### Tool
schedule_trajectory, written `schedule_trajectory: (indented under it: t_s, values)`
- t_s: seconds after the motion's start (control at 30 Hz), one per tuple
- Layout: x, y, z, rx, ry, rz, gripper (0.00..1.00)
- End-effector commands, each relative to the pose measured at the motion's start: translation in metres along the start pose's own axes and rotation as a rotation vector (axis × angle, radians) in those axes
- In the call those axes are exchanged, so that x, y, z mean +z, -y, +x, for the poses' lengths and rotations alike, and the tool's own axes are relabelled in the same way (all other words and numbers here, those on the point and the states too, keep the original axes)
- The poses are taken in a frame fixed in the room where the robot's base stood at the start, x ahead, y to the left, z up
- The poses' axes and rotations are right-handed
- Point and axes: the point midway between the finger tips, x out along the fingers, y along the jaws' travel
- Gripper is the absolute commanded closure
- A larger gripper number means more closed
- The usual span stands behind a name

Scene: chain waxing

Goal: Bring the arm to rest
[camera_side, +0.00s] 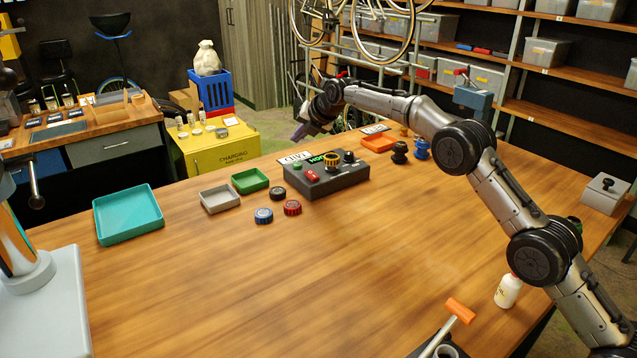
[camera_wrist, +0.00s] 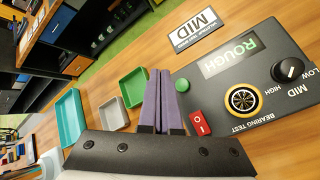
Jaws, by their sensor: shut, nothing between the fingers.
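My gripper (camera_side: 298,134) is at the end of my raised arm, in the air above the back edge of the wooden table in the side view. In the wrist view its two purple fingers (camera_wrist: 161,74) lie side by side, shut and empty. Below and beyond them is the dark test box (camera_wrist: 251,81) with a lit "ROUGH" display, a red switch, a green button and a black knob. A bearing with an orange ring sits on the box. The box also shows in the side view (camera_side: 329,183).
Teal (camera_side: 129,213), grey (camera_side: 220,198) and green (camera_side: 250,180) trays stand left of the box. Blue (camera_side: 263,215) and red (camera_side: 292,207) round parts lie before it. An orange tray (camera_side: 379,142) is behind. A white bottle (camera_side: 508,291) stands front right.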

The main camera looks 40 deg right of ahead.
Motion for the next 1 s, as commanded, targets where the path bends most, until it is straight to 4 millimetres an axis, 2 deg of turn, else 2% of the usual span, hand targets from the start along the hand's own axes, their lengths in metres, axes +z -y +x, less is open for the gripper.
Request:
schedule_trajectory:
  t_s: [0.13,0.23,0.27,0.4,0.53,0.7,0.77,0.9,1.0]
  values:
    - [0.008,-0.007,-0.012,0.013,0.016,-0.001,1.0]
    - [0.026,-0.025,-0.043,0.047,0.054,-0.003,1.0]
    - [0.033,-0.032,-0.057,0.06,0.069,-0.004,1.0]
    - [0.056,-0.056,-0.139,0.106,0.125,-0.008,1.0]
    - [0.057,-0.061,-0.207,0.119,0.143,0.018,1.0]
    - [0.042,-0.051,-0.288,0.127,0.143,0.147,1.0]
    - [0.033,-0.044,-0.315,0.128,0.139,0.21,1.0]
    - [0.004,-0.02,-0.369,0.123,0.124,0.383,1.0]
    - [-0.023,0.002,-0.403,0.113,0.108,0.526,1.0]
